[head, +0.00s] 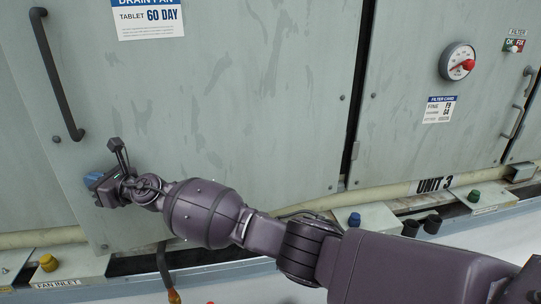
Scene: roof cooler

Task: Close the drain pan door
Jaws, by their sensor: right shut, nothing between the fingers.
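The drain pan door (240,100) is a large grey-green panel that fills the left and middle of the head view. It has a long black handle (57,75) at the upper left and a "DRAIN PAN" label at the top. A dark gap runs down its right side; I cannot tell how far the door stands from its frame. My right gripper (100,184) is at the door's lower left, below the handle. It is shut and empty, close in front of the panel; contact is unclear. My left gripper is not in view.
A neighbouring panel (430,140) at the right carries a round gauge (457,62) and a filter card. A ledge below the doors has yellow, blue and green buttons and black pipe stubs (432,224). A pipe with an orange end (173,296) hangs at the bottom.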

